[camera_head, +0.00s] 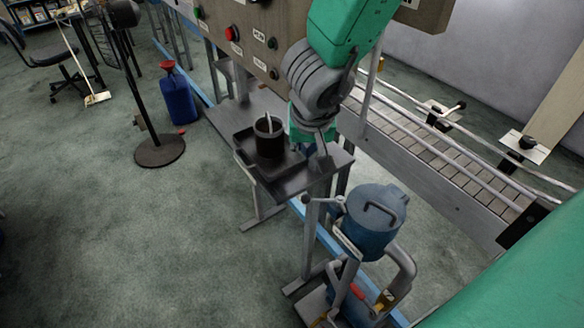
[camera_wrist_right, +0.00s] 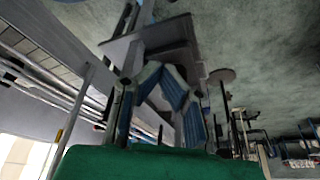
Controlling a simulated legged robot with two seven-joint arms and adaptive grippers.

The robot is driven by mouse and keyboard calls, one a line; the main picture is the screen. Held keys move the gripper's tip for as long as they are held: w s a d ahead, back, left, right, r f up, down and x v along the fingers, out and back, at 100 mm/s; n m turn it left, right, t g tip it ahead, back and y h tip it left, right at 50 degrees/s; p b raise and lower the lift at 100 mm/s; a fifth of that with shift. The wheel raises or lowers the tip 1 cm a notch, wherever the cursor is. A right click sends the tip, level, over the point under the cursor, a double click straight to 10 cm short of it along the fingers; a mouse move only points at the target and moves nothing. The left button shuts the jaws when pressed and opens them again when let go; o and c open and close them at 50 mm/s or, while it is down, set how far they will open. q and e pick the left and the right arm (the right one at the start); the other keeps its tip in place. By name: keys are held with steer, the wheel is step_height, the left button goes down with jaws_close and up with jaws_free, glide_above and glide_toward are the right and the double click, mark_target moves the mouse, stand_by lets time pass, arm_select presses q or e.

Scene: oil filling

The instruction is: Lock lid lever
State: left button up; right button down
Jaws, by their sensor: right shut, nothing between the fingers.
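A blue tank (camera_head: 366,238) with a rounded blue lid (camera_head: 377,203) and a dark handle on top stands at the lower middle right of the head view. A thin grey lever (camera_head: 324,200) with a dark ball end sits at the left of the lid. I cannot tell whether it is latched. My right gripper (camera_head: 311,151) is above and left of the tank, over the small metal table, apart from the lever. It is shut and empty. Its fingers (camera_wrist_right: 170,82) also show in the right wrist view. My left gripper is not in view.
A dark cup (camera_head: 268,137) stands in a tray on the metal table (camera_head: 227,119), just left of my right gripper. A control panel (camera_head: 248,35) is behind.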

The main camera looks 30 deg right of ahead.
steer(key=b+x, duration=0.6)
steer(key=x, duration=0.5)
steer(key=s+a+b, duration=0.1)
steer(key=s+a, duration=0.1)
steer(key=s, duration=0.1)
steer(key=shift+s+a+r+b, duration=0.2)
steer(key=shift+s+r+b, duration=0.1)
steer(key=shift+b, duration=0.1)
steer(key=shift+f, duration=0.1)
